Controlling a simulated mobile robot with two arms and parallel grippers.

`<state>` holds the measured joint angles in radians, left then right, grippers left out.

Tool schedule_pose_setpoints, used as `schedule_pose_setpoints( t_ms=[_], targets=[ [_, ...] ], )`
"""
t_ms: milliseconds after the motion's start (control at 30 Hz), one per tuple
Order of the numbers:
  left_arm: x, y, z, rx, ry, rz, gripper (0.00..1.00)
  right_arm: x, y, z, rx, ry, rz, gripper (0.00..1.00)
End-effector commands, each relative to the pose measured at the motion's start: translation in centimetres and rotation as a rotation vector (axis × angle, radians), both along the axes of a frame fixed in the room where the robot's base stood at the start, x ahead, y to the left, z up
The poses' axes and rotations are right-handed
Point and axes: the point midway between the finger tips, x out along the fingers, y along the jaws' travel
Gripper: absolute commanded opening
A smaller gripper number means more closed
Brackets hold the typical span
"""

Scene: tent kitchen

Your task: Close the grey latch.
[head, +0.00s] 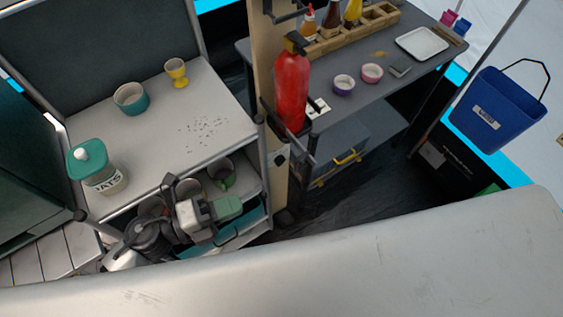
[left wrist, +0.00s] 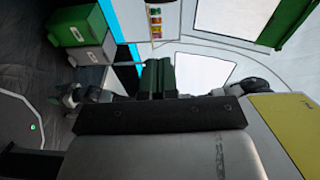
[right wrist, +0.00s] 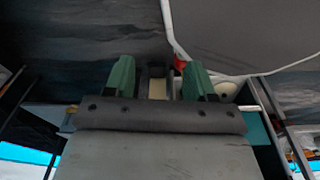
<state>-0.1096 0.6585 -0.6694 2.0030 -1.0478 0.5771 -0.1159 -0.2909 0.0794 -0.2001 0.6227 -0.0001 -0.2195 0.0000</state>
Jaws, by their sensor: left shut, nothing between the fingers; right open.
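I cannot make out the grey latch for certain in any view. A grey box (head: 345,138) with yellow handles stands under the dark table in the head view; no latch on it is clear. My left gripper (head: 229,206) is in front of the shelf unit's lower shelves, left of the post. Its green fingers are together and empty, as the left wrist view (left wrist: 158,78) also shows. My right gripper (right wrist: 158,80) shows only in the right wrist view, its green fingers apart with nothing held. Beyond them are dark surfaces and a small red thing, too unclear to name.
The shelf unit's top (head: 200,128) holds a teal bowl (head: 131,99), a yellow cup (head: 176,73) and an oats jar (head: 104,178). A red fire extinguisher (head: 291,88) hangs on the post. A blue bucket (head: 497,108) is at right. Dark floor (head: 375,180) lies open between.

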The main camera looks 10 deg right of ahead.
Motion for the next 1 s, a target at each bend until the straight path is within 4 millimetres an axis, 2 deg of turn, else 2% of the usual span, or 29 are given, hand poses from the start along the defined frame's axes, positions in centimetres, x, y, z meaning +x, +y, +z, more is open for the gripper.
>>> schedule_pose_setpoints(
  t_ms=[167,400,533,733,1000],
  targets=[
    [0.5,-2.5,0.4,-0.004,0.000,0.000,0.00,0.2,0.0,1.3,0.000,-0.002,0.000,0.55],
    [1.7,-7.6,0.4,-0.005,0.002,0.002,0.00,-2.0,-0.1,2.9,-0.002,0.029,0.000,0.55],
    [2.4,-10.0,0.1,-0.004,0.002,0.003,0.00,-1.6,-0.1,3.5,-0.002,0.024,0.000,0.55],
    [4.8,-11.2,-0.2,-0.001,0.003,0.004,0.00,-0.7,-0.1,3.9,-0.001,0.011,0.000,0.55],
    [5.5,-11.6,-0.4,-0.001,0.004,0.004,0.00,-0.7,-0.1,4.0,-0.001,0.010,0.000,0.55]
  ],
)
